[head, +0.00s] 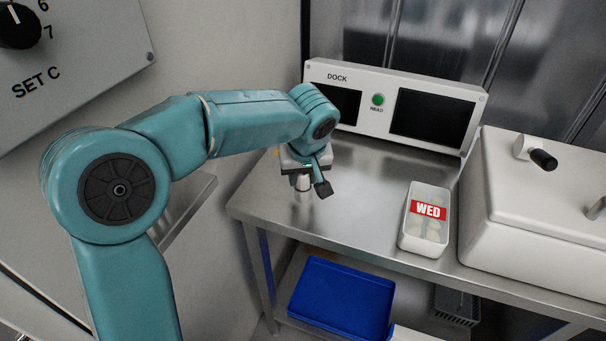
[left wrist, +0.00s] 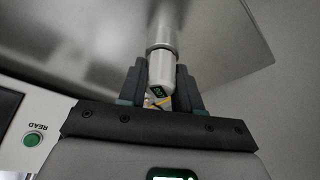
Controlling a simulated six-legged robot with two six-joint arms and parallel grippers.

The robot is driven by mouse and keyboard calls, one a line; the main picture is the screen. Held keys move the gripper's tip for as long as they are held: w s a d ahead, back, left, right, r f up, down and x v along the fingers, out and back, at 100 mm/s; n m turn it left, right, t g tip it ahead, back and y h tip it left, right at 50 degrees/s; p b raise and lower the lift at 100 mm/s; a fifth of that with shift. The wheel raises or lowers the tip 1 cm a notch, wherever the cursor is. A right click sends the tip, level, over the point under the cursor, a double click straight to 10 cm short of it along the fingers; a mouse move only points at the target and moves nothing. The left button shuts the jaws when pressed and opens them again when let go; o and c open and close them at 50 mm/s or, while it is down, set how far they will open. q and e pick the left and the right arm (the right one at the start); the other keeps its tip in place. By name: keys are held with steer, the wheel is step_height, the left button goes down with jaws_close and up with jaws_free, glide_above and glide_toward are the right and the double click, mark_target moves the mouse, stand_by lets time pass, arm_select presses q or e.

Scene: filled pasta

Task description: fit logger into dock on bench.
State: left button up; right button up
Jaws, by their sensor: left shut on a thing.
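The logger (left wrist: 161,68) is a pale, rounded cylinder with a small green display and a metal end. It sits between the dark fingers of my left gripper (left wrist: 160,88), which is shut on it. In the head view my left gripper (head: 306,170) is above the left part of the bench (head: 350,195), with the logger's metal end (head: 303,184) pointing down. Whether that end touches the bench I cannot tell. The dock (head: 338,77) is a white panel at the back of the bench with two dark openings and a green READ button (head: 378,100). My arm hides part of its left opening.
A white tub marked WED (head: 409,241) stands at the bench's front. A large white box (head: 530,225) with a black-tipped lever fills the right side. A blue tray (head: 342,298) is on the lower shelf. A SET C panel (head: 85,60) is at left. The bench's middle is clear.

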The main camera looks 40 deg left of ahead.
arm_select(q)
steer(key=shift+f, duration=0.1)
steer(key=o, duration=1.4)
steer(key=p+v, duration=0.3)
steer(key=v, duration=0.4)
steer(key=shift+p, duration=0.35)
stand_by(0.4)
steer(key=p+v, duration=0.1)
steer(key=v, duration=1.5)
steer(key=shift+s+r+p, duration=0.15)
steer(key=shift+r+p, duration=0.1)
steer(key=shift+p, duration=0.15)
